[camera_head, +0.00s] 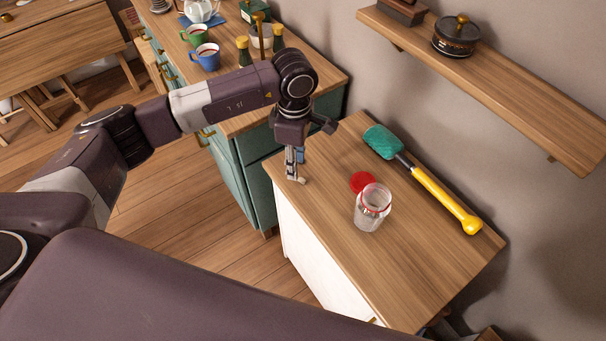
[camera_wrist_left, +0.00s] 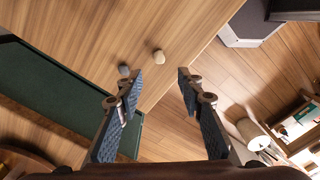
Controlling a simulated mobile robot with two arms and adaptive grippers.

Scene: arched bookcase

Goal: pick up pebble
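Two small pebbles lie on the wooden counter top in the left wrist view: a beige pebble (camera_wrist_left: 158,56) and a grey pebble (camera_wrist_left: 124,70). My left gripper (camera_wrist_left: 160,79) is open and empty, its fingers pointing down at the counter. The beige pebble shows between and just beyond the fingertips. The grey pebble shows beside the left-hand finger. In the head view my left gripper (camera_head: 294,174) is over the counter's left corner, and the pebbles are hard to make out there. My right gripper is in neither view.
The counter (camera_head: 410,270) also holds an open glass jar (camera_head: 371,212), a red lid (camera_head: 362,182) and a yellow-handled tool with a green head (camera_head: 430,185). A teal cabinet (camera_head: 250,180) with mugs and jars on top stands behind. A wall shelf (camera_head: 500,80) hangs at right.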

